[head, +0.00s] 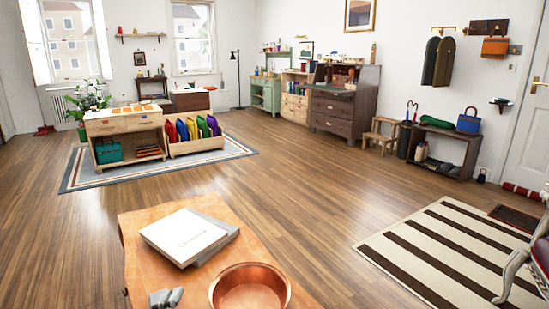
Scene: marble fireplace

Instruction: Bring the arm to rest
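Neither of my grippers can be made out in the head view, and no arm of mine is clearly seen. A wooden table (143,252) stands close in front at the bottom. On it lie a white box or book (189,236) on a grey flat item (222,249), and a round copper bowl (249,290) that looks empty. A small grey object (166,298) shows at the bottom edge, partly cut off; I cannot tell what it is.
Open wooden floor (285,195) spreads beyond the table. A striped rug (440,250) and an ornate chair (515,276) are at right. A display unit (124,122) with coloured bags (192,129) stands on a rug at left. A dresser (340,112) and bench (445,135) line the wall.

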